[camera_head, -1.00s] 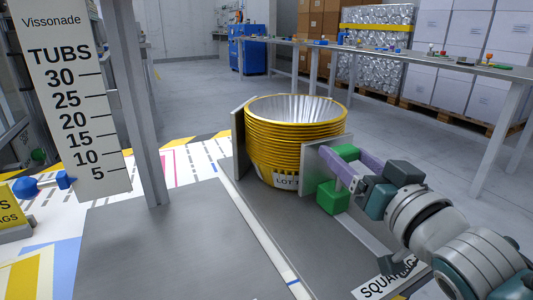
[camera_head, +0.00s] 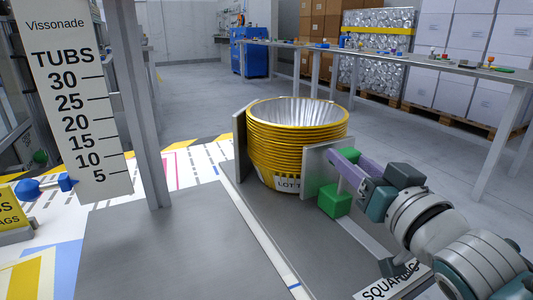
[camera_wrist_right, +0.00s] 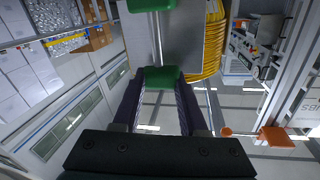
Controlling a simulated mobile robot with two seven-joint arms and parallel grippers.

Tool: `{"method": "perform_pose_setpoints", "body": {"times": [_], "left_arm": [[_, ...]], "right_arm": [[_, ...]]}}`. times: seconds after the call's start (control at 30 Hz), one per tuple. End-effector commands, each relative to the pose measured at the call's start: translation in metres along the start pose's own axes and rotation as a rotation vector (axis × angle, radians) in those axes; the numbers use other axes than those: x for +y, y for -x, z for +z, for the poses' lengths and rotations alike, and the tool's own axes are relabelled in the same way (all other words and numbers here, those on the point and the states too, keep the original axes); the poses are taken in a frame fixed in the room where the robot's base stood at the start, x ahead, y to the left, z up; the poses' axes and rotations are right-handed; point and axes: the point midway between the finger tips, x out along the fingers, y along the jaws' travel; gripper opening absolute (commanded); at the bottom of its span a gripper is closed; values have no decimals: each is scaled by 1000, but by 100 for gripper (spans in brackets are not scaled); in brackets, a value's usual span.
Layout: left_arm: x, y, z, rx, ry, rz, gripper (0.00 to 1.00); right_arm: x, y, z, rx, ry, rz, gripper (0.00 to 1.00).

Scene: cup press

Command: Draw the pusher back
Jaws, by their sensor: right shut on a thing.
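The pusher is an upright grey plate (camera_head: 318,170) with a green handle (camera_head: 335,201) on its right side. It stands against or very near the right side of a nested stack of yellow-rimmed silver tubs (camera_head: 297,140); any small gap is hard to see. My right gripper (camera_head: 345,166) reaches in from the right and is shut on the green handle. In the right wrist view, a green block of the handle (camera_wrist_right: 163,77) sits between the purple fingertips, with a metal bar running beyond it. My left gripper is not in view.
Another upright grey plate (camera_head: 240,145) stands left of the stack. A post and a white TUBS scale board (camera_head: 70,110) rise at the left. Flat grey plate (camera_head: 170,250) lies in front. A "SQUARING" label (camera_head: 385,283) lies below my right arm.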

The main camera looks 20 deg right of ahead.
Motion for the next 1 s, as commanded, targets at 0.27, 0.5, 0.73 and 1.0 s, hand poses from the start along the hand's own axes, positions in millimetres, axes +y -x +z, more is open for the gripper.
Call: {"method": "perform_pose_setpoints", "body": {"times": [0.27, 0.5, 0.73, 1.0], "left_arm": [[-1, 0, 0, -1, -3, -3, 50], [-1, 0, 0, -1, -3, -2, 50], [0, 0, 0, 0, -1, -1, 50], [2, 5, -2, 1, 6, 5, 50]], "right_arm": [[0, 0, 0, 0, 0, 0, 0], [0, 0, 0, -1, 0, 0, 0], [0, 0, 0, -1, 0, 0, 0], [1, 7, -1, -4, -2, 0, 0]]}}
